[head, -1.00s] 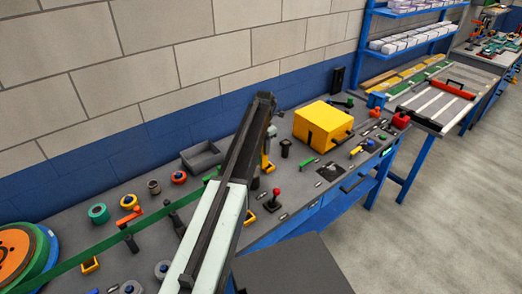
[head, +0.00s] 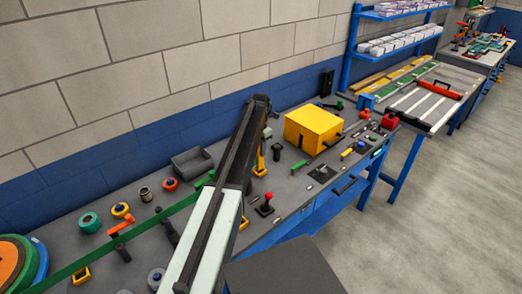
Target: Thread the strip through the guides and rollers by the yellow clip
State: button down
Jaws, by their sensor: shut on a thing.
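The green strip (head: 140,228) runs taut from the reel (head: 18,262) at the lower left, up and right over the bench, and passes behind my arm. A yellow piece (head: 260,167), which appears to be the yellow clip, shows just right of my arm, in line with the strip. My gripper (head: 263,152) is small and mostly hidden by the arm; it is shut at the top of this piece. The strip's join to the clip is hidden. Guides and rollers stand along the bench: a yellow guide (head: 81,275), an orange-handled post (head: 120,225) and a dark roller (head: 166,226).
A red-knobbed joystick (head: 266,204) is near the front edge. A grey tray (head: 192,161) and several rings, one teal (head: 90,222), lie behind the strip.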

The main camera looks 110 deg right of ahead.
jog(key=shift+f, duration=0.15)
jog(key=shift+f+b, duration=0.55)
jog(key=shift+b, duration=0.15)
jog(key=shift+r, duration=0.1)
jog(key=shift+r+p, duration=0.6)
jog(key=shift+p, duration=0.15)
jog(key=shift+f, duration=0.15)
jog(key=shift+f+b, duration=1.4)
jog(key=shift+b, duration=0.2)
jog(key=c, duration=1.1)
grip_release()
